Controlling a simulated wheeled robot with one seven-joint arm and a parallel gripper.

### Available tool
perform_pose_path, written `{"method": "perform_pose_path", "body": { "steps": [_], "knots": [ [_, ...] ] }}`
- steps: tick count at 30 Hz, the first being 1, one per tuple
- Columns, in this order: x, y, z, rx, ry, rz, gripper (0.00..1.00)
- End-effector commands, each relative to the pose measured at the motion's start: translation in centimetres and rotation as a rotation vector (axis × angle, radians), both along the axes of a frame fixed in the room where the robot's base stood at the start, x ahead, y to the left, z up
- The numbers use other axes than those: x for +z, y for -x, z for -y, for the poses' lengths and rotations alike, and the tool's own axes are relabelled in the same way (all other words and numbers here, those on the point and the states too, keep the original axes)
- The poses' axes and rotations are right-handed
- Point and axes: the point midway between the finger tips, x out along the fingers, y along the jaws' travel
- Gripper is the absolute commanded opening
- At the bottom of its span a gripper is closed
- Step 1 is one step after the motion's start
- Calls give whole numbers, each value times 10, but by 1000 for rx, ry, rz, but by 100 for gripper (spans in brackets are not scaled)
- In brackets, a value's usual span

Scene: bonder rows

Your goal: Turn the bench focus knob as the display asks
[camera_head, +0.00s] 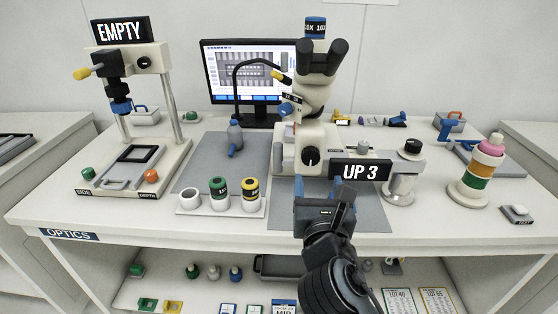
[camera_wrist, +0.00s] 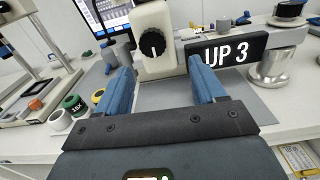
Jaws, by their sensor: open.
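The black focus knob (camera_head: 311,156) with a white mark is on the front of the white microscope base (camera_head: 287,158). It also shows in the wrist view (camera_wrist: 152,42), ahead of my gripper and between its blue fingers in the picture. The black display (camera_head: 360,171) reads "UP 3" and stands just right of the knob; it shows in the wrist view too (camera_wrist: 226,50). My gripper (camera_head: 318,186) is open and empty, in front of and below the knob, apart from it. In the wrist view its fingers (camera_wrist: 158,82) point toward the microscope base.
A rack (camera_head: 220,210) with several lens pieces stands left of my gripper. A stand with an "EMPTY" sign (camera_head: 121,31) is at the left. A metal post (camera_head: 400,188) and a stack of coloured rings (camera_head: 481,175) stand at the right. The grey mat before the microscope is mostly clear.

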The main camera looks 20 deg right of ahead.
Motion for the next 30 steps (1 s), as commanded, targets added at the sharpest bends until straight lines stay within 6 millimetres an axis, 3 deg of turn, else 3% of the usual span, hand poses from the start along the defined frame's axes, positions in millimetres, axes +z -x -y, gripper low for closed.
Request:
{"method": "perform_pose_path", "body": {
  "steps": [7,18,30],
  "knots": [
    [7,-19,3,-16,38,-7,69],
    [7,-69,19,-14,34,-7,69],
    [5,-79,22,-13,35,-7,69]
  ]
}}
